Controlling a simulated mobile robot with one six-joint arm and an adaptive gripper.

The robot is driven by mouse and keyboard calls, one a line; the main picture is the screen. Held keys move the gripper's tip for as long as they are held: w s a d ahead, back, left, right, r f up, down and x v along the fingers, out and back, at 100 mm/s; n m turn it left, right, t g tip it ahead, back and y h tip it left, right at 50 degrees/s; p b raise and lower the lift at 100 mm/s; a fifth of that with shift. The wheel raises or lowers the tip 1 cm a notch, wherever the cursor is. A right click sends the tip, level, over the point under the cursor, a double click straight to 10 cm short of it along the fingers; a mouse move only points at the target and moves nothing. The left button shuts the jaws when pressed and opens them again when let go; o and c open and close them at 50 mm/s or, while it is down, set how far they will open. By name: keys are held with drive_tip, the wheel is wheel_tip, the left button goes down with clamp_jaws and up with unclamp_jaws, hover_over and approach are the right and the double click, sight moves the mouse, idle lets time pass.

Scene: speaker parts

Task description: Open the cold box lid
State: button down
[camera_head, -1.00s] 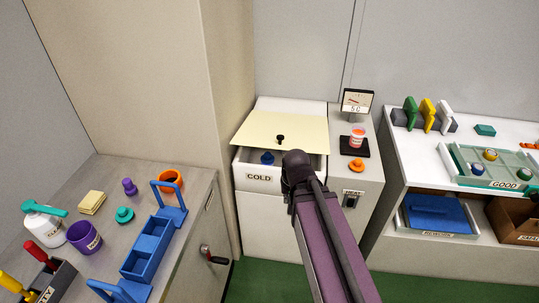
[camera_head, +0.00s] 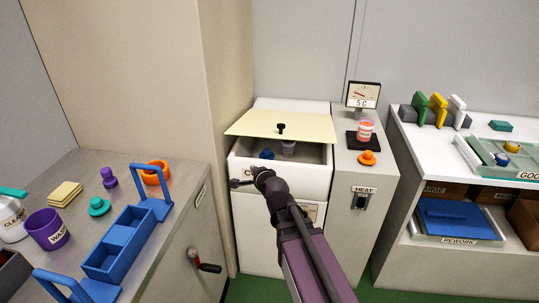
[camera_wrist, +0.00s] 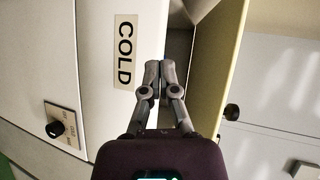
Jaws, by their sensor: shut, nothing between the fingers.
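The cold box (camera_head: 310,180) is white with a COLD label, partly hidden by my arm. Its cream lid (camera_head: 300,122) covers the back of the top and leaves a gap at the front. A black knob (camera_head: 281,130) is on the lid. Through the gap I see a blue item (camera_head: 267,154) and a pale jar (camera_head: 288,148). My gripper (camera_head: 236,184) is shut and empty, at the left of the box front. In the wrist view my gripper (camera_wrist: 158,68) is beside the COLD label (camera_wrist: 123,50), with the lid (camera_wrist: 217,60) and its knob (camera_wrist: 231,111) to the right.
A heater cabinet (camera_head: 352,225) with a gauge (camera_head: 362,95), a red-and-white jar (camera_head: 365,132) and an orange part (camera_head: 367,158) stands right of the box. A bench (camera_head: 165,240) with a blue carrier (camera_head: 122,243) is at left. A shelf unit (camera_head: 410,150) is at right.

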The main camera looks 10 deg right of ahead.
drive_tip(key=d+f+m+t+h+b, duration=0.1)
drive_tip(key=m+t+h+b, duration=0.2)
drive_tip(key=m+b, duration=0.3)
drive_tip(key=d+f+m+t+h+b, duration=0.1)
drive_tip(key=m+t+h+b, duration=0.2)
drive_tip(key=m+b, duration=0.3)
drive_tip(key=d+f+m+t+h+b, duration=0.1)
drive_tip(key=m+b, duration=0.5)
drive_tip(key=m, duration=0.6)
drive_tip(key=shift+w+d+f+t+h, duration=0.1)
drive_tip(key=shift+f+t+h, duration=0.2)
drive_tip(key=shift+h, duration=0.35)
drive_tip(key=shift+w+d+f+t+h, duration=0.1)
drive_tip(key=shift+t+h, duration=0.25)
drive_tip(key=shift+h, duration=0.25)
drive_tip(key=shift+w+d+f+t+h, duration=0.15)
drive_tip(key=shift+t+h, duration=0.2)
drive_tip(key=shift+h, duration=0.3)
drive_tip(key=shift+r, duration=0.1)
drive_tip(key=p+x, duration=0.5)
drive_tip(key=x, duration=0.5)
drive_tip(key=shift+w+r+p, duration=0.25)
drive_tip(key=shift+p, duration=0.1)
drive_tip(key=shift+s+r+p, duration=0.1)
drive_tip(key=shift+r+p, duration=0.5)
drive_tip(key=shift+w+r+p, duration=0.15)
drive_tip(key=shift+r+p, duration=0.4)
drive_tip(key=shift+w+r+p, duration=0.15)
drive_tip(key=shift+r+p, duration=0.35)
